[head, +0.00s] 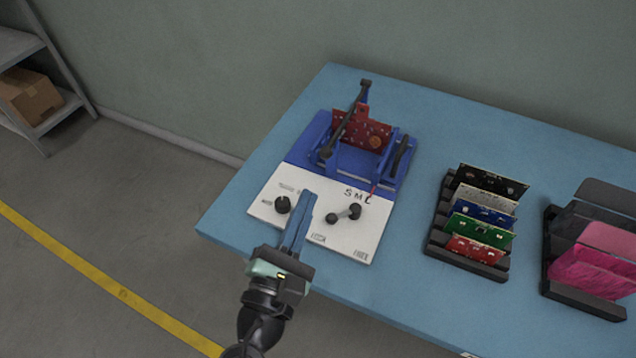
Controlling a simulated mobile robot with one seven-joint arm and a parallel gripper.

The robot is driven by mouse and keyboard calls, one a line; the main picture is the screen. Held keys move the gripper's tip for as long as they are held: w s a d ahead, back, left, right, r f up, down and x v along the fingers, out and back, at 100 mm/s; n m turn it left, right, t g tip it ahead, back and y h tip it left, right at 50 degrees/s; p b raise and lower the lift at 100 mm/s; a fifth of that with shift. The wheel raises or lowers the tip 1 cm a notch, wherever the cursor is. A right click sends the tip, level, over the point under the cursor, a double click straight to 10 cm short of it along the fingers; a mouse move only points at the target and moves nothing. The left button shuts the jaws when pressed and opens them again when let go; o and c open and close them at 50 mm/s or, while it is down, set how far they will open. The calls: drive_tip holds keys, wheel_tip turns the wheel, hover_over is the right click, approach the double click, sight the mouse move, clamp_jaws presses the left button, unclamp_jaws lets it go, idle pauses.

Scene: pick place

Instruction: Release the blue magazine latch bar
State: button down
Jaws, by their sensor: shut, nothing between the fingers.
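The blue magazine (322,134) is a fixture at the back of a white panel on the table. A dark latch bar (343,128) runs at a slant across it, in front of a red circuit board (367,133) that stands upright in the fixture. Whether the bar is latched cannot be told. My gripper (306,200) has long blue fingers, shut and empty. In the picture its tips lie over the white panel, between a black knob and a dark lever, below the magazine and apart from the bar. The fingers hide part of the panel.
The white panel (282,222) bears a black knob (282,204) and a dark two-ended lever (344,214). A black rack (436,239) of several boards and another rack (583,294) with pink and clear sheets stand to the right. The blue table (235,214) is clear at its left edge.

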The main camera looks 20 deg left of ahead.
drive_tip(key=shift+s+a+f+n, duration=0.2)
drive_tip(key=shift+f+n, duration=0.1)
drive_tip(key=shift+f, duration=0.25)
drive_tip(key=shift+s+a+f+n, duration=0.1)
drive_tip(key=shift+s+f+n, duration=0.15)
drive_tip(key=shift+f, duration=0.3)
drive_tip(key=shift+w+a, duration=0.1)
drive_tip(key=shift+w, duration=0.05)
drive_tip(key=w, duration=0.3)
drive_tip(key=w+p, duration=0.1)
drive_tip(key=w, duration=0.2)
drive_tip(key=w+a, duration=0.1)
drive_tip(key=w, duration=0.2)
drive_tip(key=shift+w+r, duration=0.3)
drive_tip(key=shift+w, duration=0.05)
drive_tip(key=shift+a+r+p, duration=0.1)
drive_tip(key=shift+p, duration=0.25)
drive_tip(key=shift+s+r+g+p, duration=0.1)
drive_tip(key=shift+r+g+p, duration=0.35)
drive_tip(key=shift+p, duration=0.8)
